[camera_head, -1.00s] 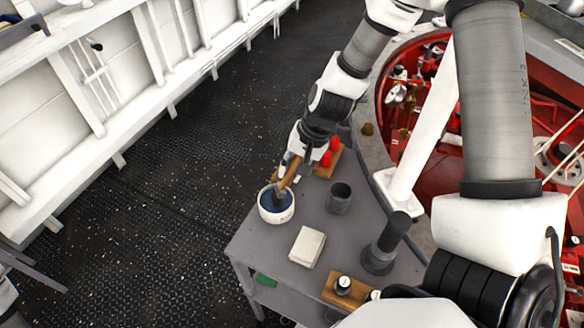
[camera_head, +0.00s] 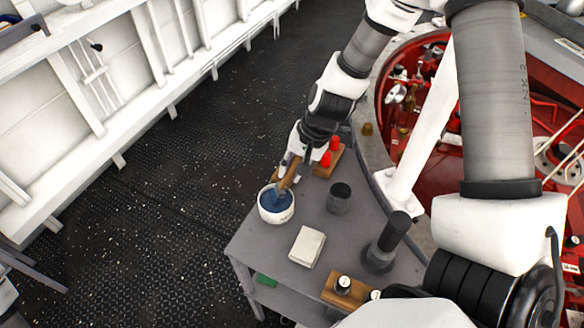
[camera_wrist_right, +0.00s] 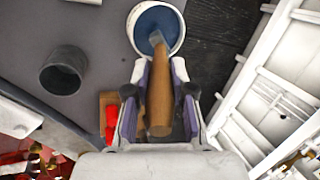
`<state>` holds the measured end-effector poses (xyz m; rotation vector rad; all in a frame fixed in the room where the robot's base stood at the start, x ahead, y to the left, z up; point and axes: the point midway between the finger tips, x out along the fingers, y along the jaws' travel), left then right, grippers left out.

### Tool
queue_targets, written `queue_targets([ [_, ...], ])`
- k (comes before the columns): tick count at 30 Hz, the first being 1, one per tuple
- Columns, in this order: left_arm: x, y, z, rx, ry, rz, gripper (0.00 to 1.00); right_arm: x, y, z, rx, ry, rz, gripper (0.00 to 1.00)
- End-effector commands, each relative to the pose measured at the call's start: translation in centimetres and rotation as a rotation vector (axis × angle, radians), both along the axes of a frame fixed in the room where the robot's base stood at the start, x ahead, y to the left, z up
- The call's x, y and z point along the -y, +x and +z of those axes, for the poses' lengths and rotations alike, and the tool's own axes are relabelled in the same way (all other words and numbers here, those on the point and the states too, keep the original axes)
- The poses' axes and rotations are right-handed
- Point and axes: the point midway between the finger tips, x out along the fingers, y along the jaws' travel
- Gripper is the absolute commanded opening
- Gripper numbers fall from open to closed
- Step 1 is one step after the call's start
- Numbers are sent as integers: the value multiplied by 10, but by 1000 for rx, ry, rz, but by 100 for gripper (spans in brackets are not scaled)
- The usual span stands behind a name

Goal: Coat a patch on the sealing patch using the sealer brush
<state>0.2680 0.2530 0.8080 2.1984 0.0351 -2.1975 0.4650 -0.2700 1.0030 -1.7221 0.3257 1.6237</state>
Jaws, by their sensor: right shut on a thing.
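My right gripper (camera_head: 289,172) is shut on the wooden handle of the sealer brush (camera_head: 290,175). The brush slants down into a white round pot (camera_head: 276,216) holding dark blue sealer. In the right wrist view the handle (camera_wrist_right: 160,100) lies between the fingers (camera_wrist_right: 158,85), and the brush's lower end is over or in the blue; its tip contact cannot be told. A cream rectangular pad (camera_head: 307,246), which looks like the sealing patch, lies flat on the grey table (camera_head: 262,243), near the pot, with no blue visible on it. My left gripper is not in view.
A dark grey cup (camera_head: 339,198) stands right of the pot. Red-topped items (camera_head: 330,158) sit on a wooden block behind. A dark upright cylinder (camera_head: 385,243) and a wooden block with knobs (camera_head: 347,290) are at the right front. A red machinery well lies beyond the table.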

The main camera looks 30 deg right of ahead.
Motion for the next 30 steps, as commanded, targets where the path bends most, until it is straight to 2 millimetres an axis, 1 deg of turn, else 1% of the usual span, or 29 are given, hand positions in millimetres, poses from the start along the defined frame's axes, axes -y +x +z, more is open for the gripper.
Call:
queue_targets([
  [6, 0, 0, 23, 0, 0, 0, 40, 0, 0, 24, -1, 1, 0, 0],
  [21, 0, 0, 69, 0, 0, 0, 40, 0, 0, 70, 0, 0, 1, 0],
  [30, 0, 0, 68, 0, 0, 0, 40, 0, 0, 69, 0, 0, 0, 0],
])
